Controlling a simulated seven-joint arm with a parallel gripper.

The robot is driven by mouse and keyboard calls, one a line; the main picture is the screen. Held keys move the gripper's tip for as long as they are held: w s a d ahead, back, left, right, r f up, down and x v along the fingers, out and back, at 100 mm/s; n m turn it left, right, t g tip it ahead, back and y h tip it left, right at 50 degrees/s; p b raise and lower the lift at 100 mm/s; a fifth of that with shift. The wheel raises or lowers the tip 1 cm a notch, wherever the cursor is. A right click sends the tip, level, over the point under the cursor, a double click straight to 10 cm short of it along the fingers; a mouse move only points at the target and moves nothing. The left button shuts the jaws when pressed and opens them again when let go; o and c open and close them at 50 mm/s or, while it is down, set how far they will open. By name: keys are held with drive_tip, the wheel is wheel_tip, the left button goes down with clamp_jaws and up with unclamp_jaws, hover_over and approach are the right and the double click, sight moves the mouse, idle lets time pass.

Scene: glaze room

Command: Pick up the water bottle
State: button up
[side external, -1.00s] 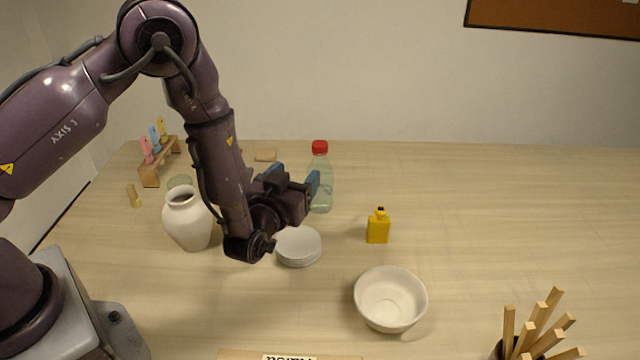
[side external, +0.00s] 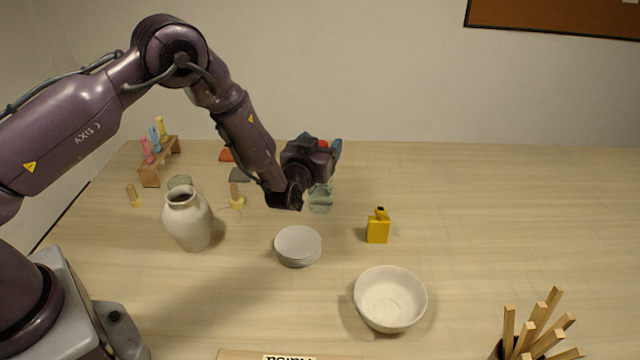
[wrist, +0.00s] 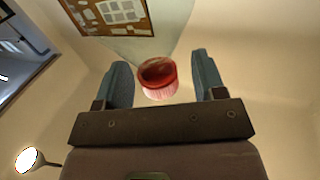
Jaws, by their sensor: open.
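The clear, pale-green water bottle (side external: 320,200) stands on the table behind my gripper in the side view. My gripper hides most of its upper part, and a bit of the red cap (side external: 323,143) shows. In the wrist view the red cap (wrist: 157,78) lies between my two blue fingers, with space on both sides. The see-through body (wrist: 150,45) extends beyond it. My gripper (side external: 325,147) is open at about cap height, and it also shows in the wrist view (wrist: 162,65). Whether the cap is fully within the fingers' depth is unclear.
A stack of white plates (side external: 298,243), a yellow bottle (side external: 378,230) and a white bowl (side external: 390,300) stand nearer the camera. A white vase (side external: 187,220) is at left, and a wooden rack (side external: 160,163) behind it. The table's right side is largely clear.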

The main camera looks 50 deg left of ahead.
clamp_jaws()
drive_tip(key=shift+r, duration=0.15)
